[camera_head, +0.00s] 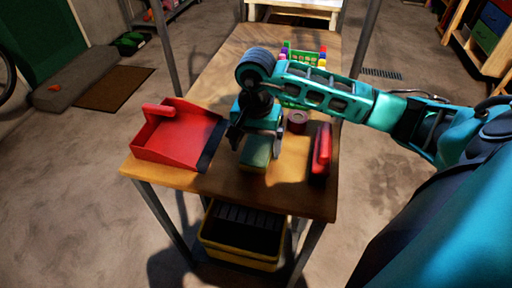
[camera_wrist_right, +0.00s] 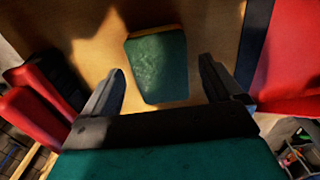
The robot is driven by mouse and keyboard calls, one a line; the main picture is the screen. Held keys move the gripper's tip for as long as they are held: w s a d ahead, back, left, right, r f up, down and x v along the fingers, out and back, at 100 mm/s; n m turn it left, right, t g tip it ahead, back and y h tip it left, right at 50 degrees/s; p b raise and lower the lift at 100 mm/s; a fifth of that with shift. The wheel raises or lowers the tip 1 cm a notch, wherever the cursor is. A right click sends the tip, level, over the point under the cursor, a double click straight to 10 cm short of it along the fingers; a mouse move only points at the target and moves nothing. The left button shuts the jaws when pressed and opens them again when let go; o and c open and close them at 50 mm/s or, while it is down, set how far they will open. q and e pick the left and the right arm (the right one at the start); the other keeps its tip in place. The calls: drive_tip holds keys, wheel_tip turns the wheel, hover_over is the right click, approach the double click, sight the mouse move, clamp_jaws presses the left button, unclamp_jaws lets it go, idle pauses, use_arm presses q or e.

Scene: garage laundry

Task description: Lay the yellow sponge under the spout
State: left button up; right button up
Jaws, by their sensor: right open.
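The sponge (camera_head: 256,153) lies on the wooden table near its front edge. In the right wrist view the sponge (camera_wrist_right: 158,65) shows a dark green face with a thin yellow edge. My right gripper (camera_head: 249,143) is just over the sponge in the head view. In the right wrist view its two fingers stand apart, one on each side of the sponge's near end, with gaps and nothing held. I cannot make out a spout in either view. My left gripper is not in view.
A red dustpan (camera_head: 170,137) lies left of the sponge and a red object (camera_head: 321,150) stands to its right. A dark red roll (camera_head: 297,122) and a green crate (camera_head: 288,99) of coloured things are farther back. A yellow bin (camera_head: 240,259) is under the table (camera_head: 216,185).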

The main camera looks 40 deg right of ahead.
wheel_tip(320, 180, up, 10)
drive_tip(key=shift+f, duration=0.2)
drive_tip(key=shift+o, duration=0.6)
drive_tip(key=shift+r, duration=0.2)
drive_tip(key=m+g+y+b, duration=0.4)
drive_tip(key=m+y+b, duration=0.1)
drive_tip(key=m, duration=3.1)
approach(255, 148)
drive_tip(key=x, duration=0.4)
drive_tip(key=shift+s+a, duration=0.1)
drive_tip(key=x, duration=0.5)
drive_tip(key=shift+s+d+f+b, duration=0.1)
drive_tip(key=shift+d+f+b, duration=0.05)
drive_tip(key=shift+d+b, duration=0.15)
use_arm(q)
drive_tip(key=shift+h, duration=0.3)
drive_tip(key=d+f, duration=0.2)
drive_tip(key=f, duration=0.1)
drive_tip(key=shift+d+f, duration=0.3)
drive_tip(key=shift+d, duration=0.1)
